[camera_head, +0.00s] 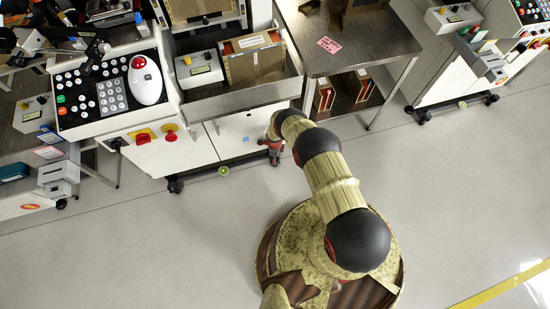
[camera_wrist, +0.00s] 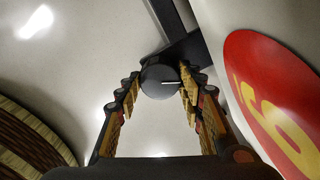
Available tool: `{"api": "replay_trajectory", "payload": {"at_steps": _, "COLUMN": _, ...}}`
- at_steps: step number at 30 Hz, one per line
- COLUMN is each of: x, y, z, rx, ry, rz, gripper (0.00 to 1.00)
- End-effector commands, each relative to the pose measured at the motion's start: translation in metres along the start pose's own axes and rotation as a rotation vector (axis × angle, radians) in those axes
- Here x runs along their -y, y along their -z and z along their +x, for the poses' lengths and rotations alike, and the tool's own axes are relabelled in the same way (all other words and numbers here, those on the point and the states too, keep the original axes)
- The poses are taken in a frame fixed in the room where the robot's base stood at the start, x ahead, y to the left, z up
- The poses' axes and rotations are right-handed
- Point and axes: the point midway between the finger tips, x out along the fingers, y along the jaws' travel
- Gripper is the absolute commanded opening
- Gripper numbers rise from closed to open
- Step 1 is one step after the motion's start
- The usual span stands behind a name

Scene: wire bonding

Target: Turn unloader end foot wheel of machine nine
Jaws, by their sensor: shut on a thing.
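My gripper (camera_wrist: 160,98) has its two padded fingers closed on the sides of a dark round foot wheel (camera_wrist: 158,74). The wheel has a white line on its face, pointing right in the wrist view. It sits at a black bar (camera_wrist: 184,50). A red oval sticker (camera_wrist: 252,62) with a yellow digit, a 6 or a 9 depending on which way up, is on the white panel to the right. In the head view my gripper (camera_head: 274,156) is low at the right end of the white machine (camera_head: 238,139); the wheel is hidden there.
The machine has a control panel (camera_head: 110,85) and a black caster (camera_head: 174,185) with a small green disc (camera_head: 224,170) beside it. A steel table (camera_head: 375,38) stands to the right with boxes below. The grey floor in front is clear; a yellow line (camera_head: 500,288) crosses the lower right.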

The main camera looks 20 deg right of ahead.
Motion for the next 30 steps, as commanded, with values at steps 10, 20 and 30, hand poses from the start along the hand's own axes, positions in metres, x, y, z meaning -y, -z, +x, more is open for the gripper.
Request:
{"api": "replay_trajectory", "payload": {"at_steps": 10, "x": -0.0011, "y": -0.0005, "z": 0.0006, "rx": 0.0, "ry": -0.001, "rz": 0.038, "gripper": 0.13}}
{"api": "replay_trajectory", "payload": {"at_steps": 20, "x": -0.001, "y": -0.0007, "z": 0.0005, "rx": 0.0, "ry": -0.001, "rz": 0.037, "gripper": 0.42}}
{"api": "replay_trajectory", "payload": {"at_steps": 30, "x": -0.0001, "y": -0.0003, "z": 0.0001, "rx": 0.0, "ry": 0.0, "rz": 0.037, "gripper": 0.57}}
